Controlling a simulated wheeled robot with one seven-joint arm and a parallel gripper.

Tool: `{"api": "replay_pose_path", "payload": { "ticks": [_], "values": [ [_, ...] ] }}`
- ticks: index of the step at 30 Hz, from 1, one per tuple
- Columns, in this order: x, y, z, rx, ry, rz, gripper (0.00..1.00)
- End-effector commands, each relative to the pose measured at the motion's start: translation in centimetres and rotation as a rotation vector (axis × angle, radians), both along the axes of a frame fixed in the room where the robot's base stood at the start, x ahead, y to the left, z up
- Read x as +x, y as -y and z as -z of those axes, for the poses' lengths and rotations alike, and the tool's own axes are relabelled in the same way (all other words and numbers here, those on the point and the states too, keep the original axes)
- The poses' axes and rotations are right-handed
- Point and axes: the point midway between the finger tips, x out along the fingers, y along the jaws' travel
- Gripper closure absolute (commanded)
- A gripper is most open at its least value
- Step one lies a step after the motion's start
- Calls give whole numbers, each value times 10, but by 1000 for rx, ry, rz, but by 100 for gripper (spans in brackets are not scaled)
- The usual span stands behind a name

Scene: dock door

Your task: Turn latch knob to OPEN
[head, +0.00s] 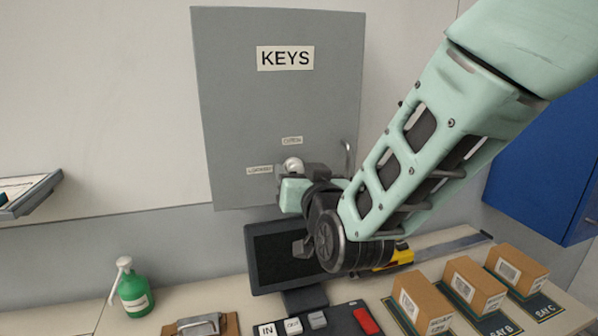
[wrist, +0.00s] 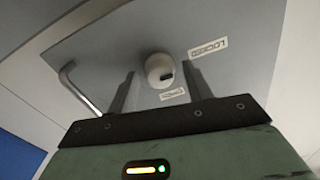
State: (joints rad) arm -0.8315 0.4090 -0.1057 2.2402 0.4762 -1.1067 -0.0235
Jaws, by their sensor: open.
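The latch knob (head: 292,165) is a round white knob on the grey KEYS cabinet door (head: 240,100). In the head view the OPEN label (head: 292,141) is above it and the LOCKED label (head: 259,170) is to its left. In the wrist view the knob (wrist: 157,66) has a dark mark on its lower right side, between the directions of the two labels; its exact setting is hard to tell. My gripper (wrist: 161,73) is open, with one finger on each side of the knob and visible gaps. Contact does not show.
A bar handle (head: 348,158) stands at the door's right edge. Below are a dark monitor (head: 275,255), a green spray bottle (head: 133,291), several cardboard boxes (head: 425,303) and a yellow tool (head: 395,258). A blue cabinet (head: 545,160) is at the right.

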Motion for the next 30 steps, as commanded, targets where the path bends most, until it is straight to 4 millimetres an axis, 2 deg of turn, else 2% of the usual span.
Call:
{"api": "replay_pose_path", "payload": {
  "ticks": [2, 3, 7, 20, 30],
  "values": [
    [0, 0, 0, 0, 0, 0, 50],
    [0, 0, 0, 0, 0, 0, 55],
    [0, 0, 0, 0, 0, 0, 91],
    [0, 0, 1, 22, -3, 0, 93],
    [0, 0, 6, 206, -51, -1, 93]
  ]
}}
